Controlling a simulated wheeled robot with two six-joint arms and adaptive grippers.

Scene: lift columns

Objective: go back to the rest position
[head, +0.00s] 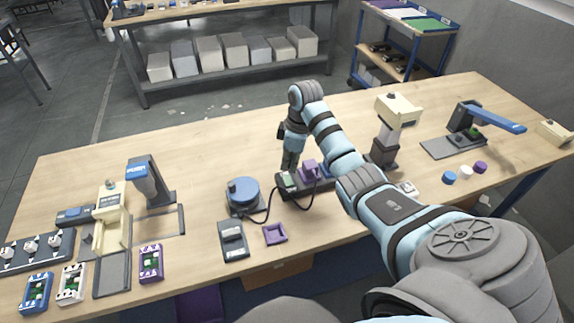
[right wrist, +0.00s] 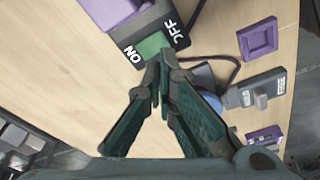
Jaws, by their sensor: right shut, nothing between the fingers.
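My right arm reaches in from the lower right of the head view and bends down over the middle of the table. My right gripper (head: 289,166) points down just above the dark switch box (head: 284,192). In the right wrist view, its fingertips (right wrist: 157,72) meet with nothing between them, over or at the edge of the green button (right wrist: 150,46) between the ON and OFF labels. I cannot tell whether they touch it. My left gripper is in neither view.
A purple block (head: 309,170) sits on the box, and a cable runs to a round blue device (head: 243,193). A purple square frame (head: 274,234) lies in front. A cream-headed column (head: 394,110) stands right of my forearm. Bare table (head: 220,140) lies behind the blue device.

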